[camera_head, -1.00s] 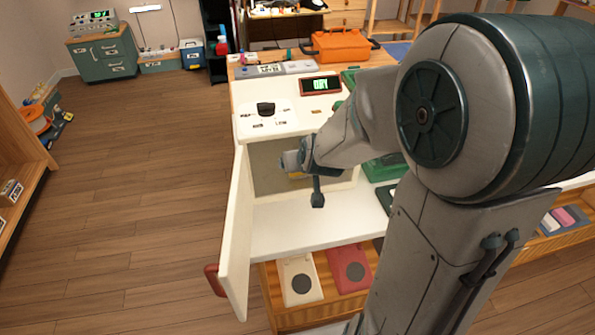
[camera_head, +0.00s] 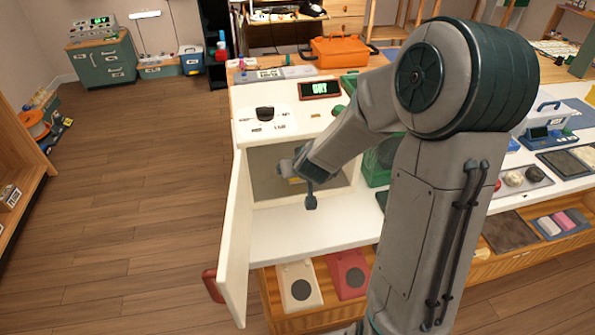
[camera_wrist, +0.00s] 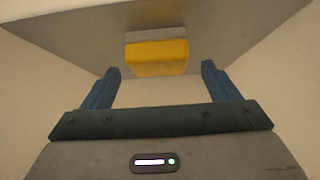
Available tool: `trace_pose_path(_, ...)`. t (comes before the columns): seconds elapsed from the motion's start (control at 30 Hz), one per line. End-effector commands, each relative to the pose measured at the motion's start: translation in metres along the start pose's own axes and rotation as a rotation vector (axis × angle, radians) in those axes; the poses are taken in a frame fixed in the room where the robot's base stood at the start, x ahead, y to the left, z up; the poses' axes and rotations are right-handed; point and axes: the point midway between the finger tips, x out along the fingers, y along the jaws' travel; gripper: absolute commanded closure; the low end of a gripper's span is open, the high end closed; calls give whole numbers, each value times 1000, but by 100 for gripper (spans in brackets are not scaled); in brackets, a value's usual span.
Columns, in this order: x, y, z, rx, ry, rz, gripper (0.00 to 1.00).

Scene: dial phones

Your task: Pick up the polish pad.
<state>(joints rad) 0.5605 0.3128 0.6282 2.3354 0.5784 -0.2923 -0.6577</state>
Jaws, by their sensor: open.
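The polish pad, seemingly the yellow block with a pale grey layer (camera_wrist: 157,58), is inside the white machine's open compartment. In the wrist view it sits ahead of my gripper (camera_wrist: 160,80), between the lines of the two blue fingers. The fingers are spread and nothing is between them. In the head view my gripper (camera_head: 306,190) reaches into the compartment opening, and a small yellowish bit of the block (camera_head: 296,181) shows beside it. The rest of the block is hidden by my wrist there.
The white machine (camera_head: 250,132) has its door (camera_head: 238,235) swung open on the left, with a red handle (camera_head: 212,286). Compartment walls surround my gripper closely. Below the white counter, a drawer holds a cream phone (camera_head: 298,286) and a red phone (camera_head: 348,274).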

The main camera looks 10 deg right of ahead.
Motion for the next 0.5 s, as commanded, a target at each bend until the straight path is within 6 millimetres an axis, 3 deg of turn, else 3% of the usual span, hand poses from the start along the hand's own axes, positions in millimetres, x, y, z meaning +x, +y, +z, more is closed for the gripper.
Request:
trace_pose_path(0.23,24,1,1,0,0,-2,18)
trace_pose_path(0.5,30,1,1,-1,1,-1,18)
